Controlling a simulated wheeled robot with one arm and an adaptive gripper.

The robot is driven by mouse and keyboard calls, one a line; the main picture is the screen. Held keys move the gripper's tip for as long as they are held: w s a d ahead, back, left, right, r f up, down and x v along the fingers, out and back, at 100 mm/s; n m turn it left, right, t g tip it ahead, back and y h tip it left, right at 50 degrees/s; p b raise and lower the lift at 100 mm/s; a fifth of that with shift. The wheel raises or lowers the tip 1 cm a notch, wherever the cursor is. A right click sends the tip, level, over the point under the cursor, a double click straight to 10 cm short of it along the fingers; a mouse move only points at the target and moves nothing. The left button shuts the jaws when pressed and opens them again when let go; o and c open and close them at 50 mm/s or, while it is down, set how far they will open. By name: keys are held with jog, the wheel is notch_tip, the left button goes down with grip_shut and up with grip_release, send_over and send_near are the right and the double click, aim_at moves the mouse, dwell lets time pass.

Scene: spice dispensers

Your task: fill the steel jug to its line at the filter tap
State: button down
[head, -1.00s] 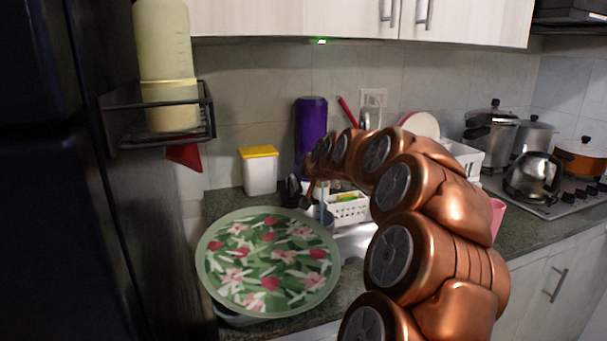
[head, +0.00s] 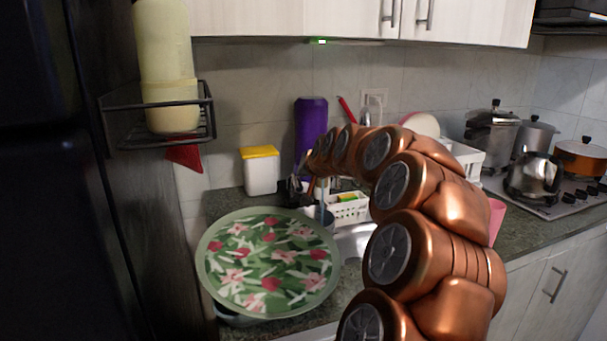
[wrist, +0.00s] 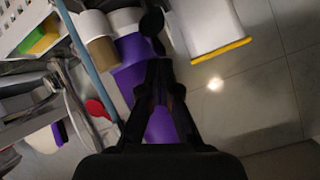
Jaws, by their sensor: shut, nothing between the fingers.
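My gripper (wrist: 158,72) is shut and empty in the wrist view, in front of a purple container (wrist: 130,55). In the head view the far end of my arm is small and partly hidden, near the utensils by the sink. I cannot make out a steel jug for certain. A shiny steel kettle-like vessel (head: 535,176) stands on the stove at the right, far from my gripper. I cannot pick out the filter tap; my arm covers much of the sink area.
A floral tray (head: 268,262) covers the left counter. A white tub with yellow lid (head: 261,170) and the purple container (head: 311,128) stand behind. A white basket (head: 349,210) and utensils crowd the sink. A bottle rack (head: 160,142) hangs at left. Pots (head: 491,132) stand at right.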

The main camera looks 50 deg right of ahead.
jog(key=d+r+v, duration=0.1)
jog(key=v, duration=1)
jog(key=shift+d+r+b, duration=0.25)
jog(key=shift+r+b, duration=0.05)
jog(key=shift+r, duration=0.1)
